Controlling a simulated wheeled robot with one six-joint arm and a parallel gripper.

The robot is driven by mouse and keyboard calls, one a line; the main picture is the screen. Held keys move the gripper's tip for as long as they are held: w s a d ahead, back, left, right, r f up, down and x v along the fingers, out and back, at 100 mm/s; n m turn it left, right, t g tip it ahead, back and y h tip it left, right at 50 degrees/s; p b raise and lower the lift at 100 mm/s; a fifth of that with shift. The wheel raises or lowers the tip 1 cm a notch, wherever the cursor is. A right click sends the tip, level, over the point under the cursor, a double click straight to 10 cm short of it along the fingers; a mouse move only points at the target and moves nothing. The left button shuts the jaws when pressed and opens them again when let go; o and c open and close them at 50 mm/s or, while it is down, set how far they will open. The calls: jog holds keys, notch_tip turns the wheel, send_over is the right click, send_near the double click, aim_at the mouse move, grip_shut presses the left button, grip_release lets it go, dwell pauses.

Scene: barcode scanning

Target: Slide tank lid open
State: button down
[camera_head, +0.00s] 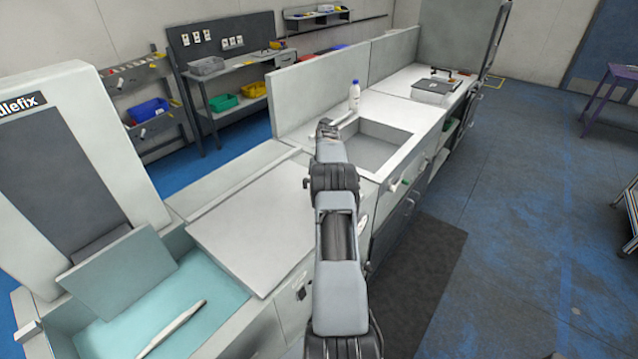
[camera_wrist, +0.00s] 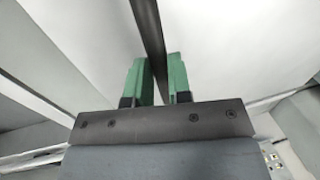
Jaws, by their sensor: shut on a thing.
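An open tank (camera_head: 52,316) with a teal inside is at the lower left of the head view. A flat light grey panel, which looks like the tank lid (camera_head: 255,225), lies to the right of the opening. In the wrist view my gripper (camera_wrist: 158,80) has its two green fingers shut on a dark bar, which looks like a handle (camera_wrist: 148,25), running up between them in front of pale surfaces. My arm stretches up the middle of the head view; the gripper itself is hidden there, so its place on the lid cannot be told.
A white machine (camera_head: 80,150) stands behind the tank. A pale elongated object (camera_head: 180,328) lies in the tank.

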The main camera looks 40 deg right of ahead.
jog(key=shift+d, duration=0.25)
jog(key=c, duration=1.1)
grip_release()
jog(key=shift+o, duration=0.2)
jog(key=shift+r, duration=0.1)
notch_tip(320, 180, up, 13)
jog(key=d+p, duration=0.1)
jog(key=p, duration=0.2)
jog(key=shift+s+d+r, duration=0.15)
jog(key=shift+s+d, duration=0.15)
